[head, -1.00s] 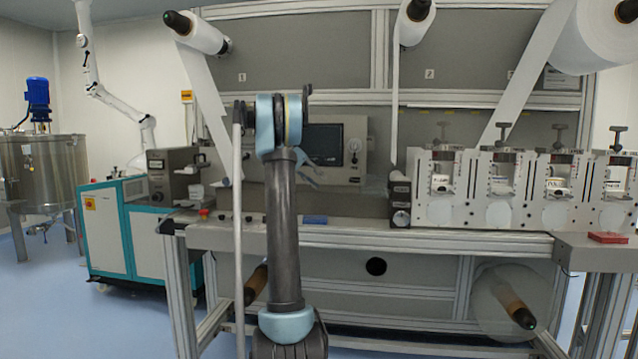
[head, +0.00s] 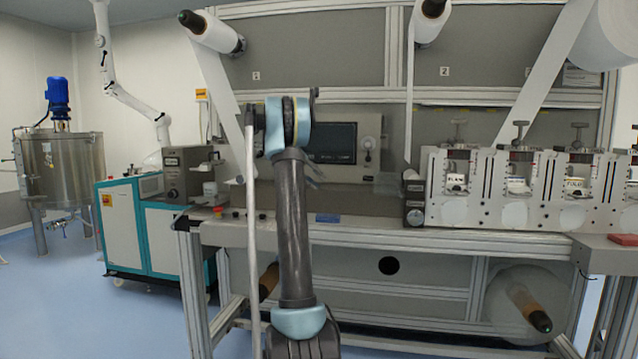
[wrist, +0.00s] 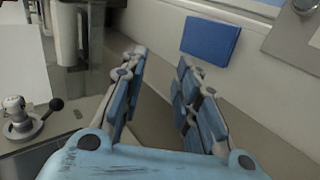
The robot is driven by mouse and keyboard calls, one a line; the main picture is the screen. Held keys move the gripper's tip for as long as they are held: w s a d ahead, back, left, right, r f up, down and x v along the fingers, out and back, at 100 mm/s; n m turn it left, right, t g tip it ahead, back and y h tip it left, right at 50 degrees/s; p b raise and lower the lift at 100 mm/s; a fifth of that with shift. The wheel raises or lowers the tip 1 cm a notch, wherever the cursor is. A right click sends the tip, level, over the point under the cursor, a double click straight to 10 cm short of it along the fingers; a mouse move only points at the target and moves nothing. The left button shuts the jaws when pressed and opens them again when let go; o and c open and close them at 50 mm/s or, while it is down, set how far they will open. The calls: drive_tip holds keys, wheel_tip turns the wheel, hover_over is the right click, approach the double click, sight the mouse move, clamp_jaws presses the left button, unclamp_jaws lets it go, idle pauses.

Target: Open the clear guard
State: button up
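A faint see-through panel (head: 386,186), which looks like the clear guard, stands left of the dark roller block on the machine bench in the head view. Its edges are hard to make out, and I cannot tell whether it is open or shut. My gripper (wrist: 162,60) is open and empty in the wrist view, its two blue-padded fingers apart above the bench. In the head view my arm mostly hides it; only bits of the fingers show, left of the panel. I see no contact between the gripper and the panel.
A blue block (wrist: 211,40) lies beyond the right finger; it also shows on the bench (head: 327,218). A small black-knobbed lever (wrist: 28,117) is left of the gripper. A control box with a screen (head: 332,143) stands behind my arm. Stations (head: 514,186) fill the right.

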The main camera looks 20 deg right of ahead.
drive_tip(key=shift+w+a+f, duration=0.15)
drive_tip(key=shift+w+a, duration=0.4)
drive_tip(key=shift+a, duration=0.3)
drive_tip(key=v, duration=1.2)
drive_tip(key=shift+f, duration=0.1)
drive_tip(key=s+a+f+n+t+y, duration=0.1)
drive_tip(key=s+a+f, duration=0.2)
drive_tip(key=s, duration=0.6)
drive_tip(key=s+a+f+n+t+y, duration=0.2)
drive_tip(key=s+a+f, duration=0.1)
drive_tip(key=s, duration=0.7)
drive_tip(key=s+a+f+n+t+y, duration=0.1)
drive_tip(key=s+a+f, duration=0.2)
drive_tip(key=s, duration=0.6)
drive_tip(key=s+a+f+n+t+y, duration=0.1)
drive_tip(key=s+a+f, duration=0.2)
drive_tip(key=s+f, duration=0.4)
drive_tip(key=s+a+f+n+t+y, duration=0.1)
drive_tip(key=s+a+f, duration=0.2)
drive_tip(key=s+f, duration=0.5)
drive_tip(key=s+a+f+n+t+y, duration=0.1)
drive_tip(key=s+a+f, duration=0.3)
drive_tip(key=s+f, duration=0.4)
wheel_tip(320, 180, down, 5)
drive_tip(key=shift+s+r+t+y, duration=0.2)
drive_tip(key=shift+s+t+y, duration=0.1)
drive_tip(key=shift+y, duration=0.3)
